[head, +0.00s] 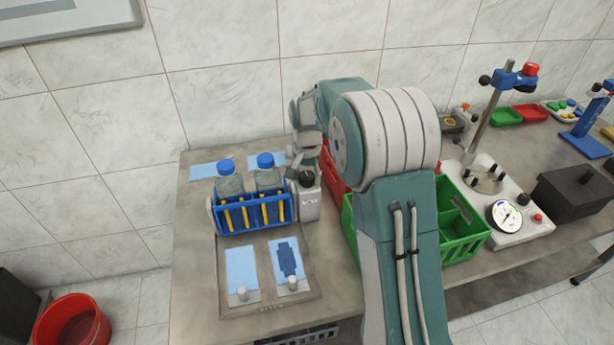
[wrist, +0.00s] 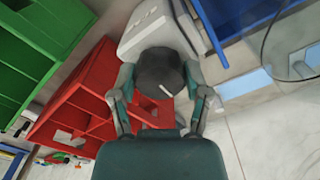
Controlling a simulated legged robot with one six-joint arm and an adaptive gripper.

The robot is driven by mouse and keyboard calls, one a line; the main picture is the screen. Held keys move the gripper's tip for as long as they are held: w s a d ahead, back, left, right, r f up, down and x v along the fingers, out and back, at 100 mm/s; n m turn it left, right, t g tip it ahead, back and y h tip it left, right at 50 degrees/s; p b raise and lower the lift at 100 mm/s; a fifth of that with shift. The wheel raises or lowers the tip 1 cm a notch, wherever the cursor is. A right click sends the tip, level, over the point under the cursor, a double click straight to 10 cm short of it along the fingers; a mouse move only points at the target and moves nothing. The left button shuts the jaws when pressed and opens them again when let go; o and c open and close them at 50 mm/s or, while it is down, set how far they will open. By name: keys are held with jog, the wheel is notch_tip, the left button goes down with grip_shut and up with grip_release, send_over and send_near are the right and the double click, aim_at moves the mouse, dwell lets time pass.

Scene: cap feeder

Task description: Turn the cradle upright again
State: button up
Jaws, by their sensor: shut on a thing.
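The blue cradle (head: 250,214) with yellow bars is at the left of the bench. My gripper (head: 304,168) is at this knob. In the wrist view my gripper (wrist: 160,103) has its two fingers on either side of the black knob (wrist: 160,72), shut on it. Part of the cradle (wrist: 232,14) shows at the top.
A red bin (head: 332,167) and a green bin (head: 465,217) stand to the right, partly hidden by my arm. Blue pads (head: 242,266) with pegs lie in front of the cradle. A gauge stand (head: 500,205) and a black box (head: 575,190) are farther right.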

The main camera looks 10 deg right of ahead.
aim_at(306, 175)
jog(key=o, duration=1.1)
jog(key=shift+f, duration=0.1)
jog(key=shift+o, duration=0.2)
jog(key=shift+a, duration=0.1)
notch_tip(306, 175, up, 12)
jog(key=shift+w, duration=0.1)
